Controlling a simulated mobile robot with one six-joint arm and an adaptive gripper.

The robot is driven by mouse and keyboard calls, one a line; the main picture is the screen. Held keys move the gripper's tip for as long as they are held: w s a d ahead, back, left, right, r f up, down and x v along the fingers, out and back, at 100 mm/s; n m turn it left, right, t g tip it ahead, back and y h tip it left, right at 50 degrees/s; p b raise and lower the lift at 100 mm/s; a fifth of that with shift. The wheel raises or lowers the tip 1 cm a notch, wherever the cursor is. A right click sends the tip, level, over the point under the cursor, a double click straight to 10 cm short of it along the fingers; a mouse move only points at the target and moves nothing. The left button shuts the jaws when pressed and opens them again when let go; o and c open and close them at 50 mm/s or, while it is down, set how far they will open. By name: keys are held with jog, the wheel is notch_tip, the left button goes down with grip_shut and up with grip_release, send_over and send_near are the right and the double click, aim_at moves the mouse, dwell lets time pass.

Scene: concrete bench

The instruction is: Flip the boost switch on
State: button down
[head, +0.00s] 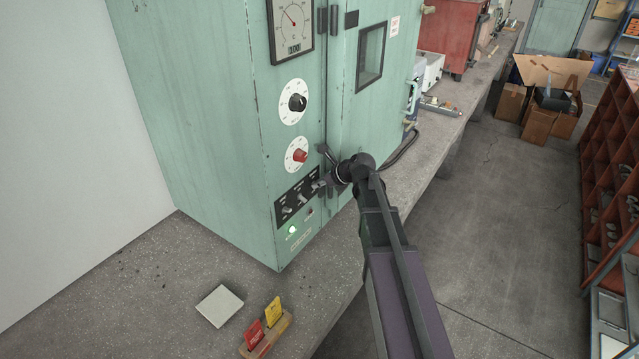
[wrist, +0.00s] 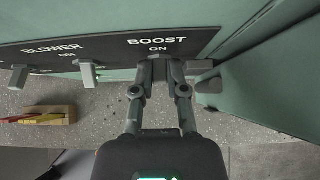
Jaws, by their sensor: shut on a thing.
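The boost switch (wrist: 158,67) is a grey lever under the white BOOST and ON lettering on a black panel (wrist: 110,50) in the wrist view. My gripper (wrist: 160,80) has its two fingers closed around this lever. The fingers hide much of it, so I cannot tell its tilt. In the head view my gripper (head: 324,182) reaches the right end of the switch panel (head: 283,212), low on the green oven cabinet (head: 230,110). The blower switch (wrist: 88,73) is a similar grey lever to the left, apart from my fingers.
A further lever (wrist: 18,76) sits left of the blower switch. Above the panel are a red knob (head: 299,156) and a black knob (head: 297,102). A door handle part (wrist: 208,88) is close right of my fingers. Red and yellow cards (head: 273,312) stand in a wooden holder on the bench.

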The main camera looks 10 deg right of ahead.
jog(key=c, duration=0.7)
grip_release()
jog(key=shift+o, duration=0.2)
jog(key=shift+f+t+y+b, duration=0.3)
jog(key=shift+b, duration=0.35)
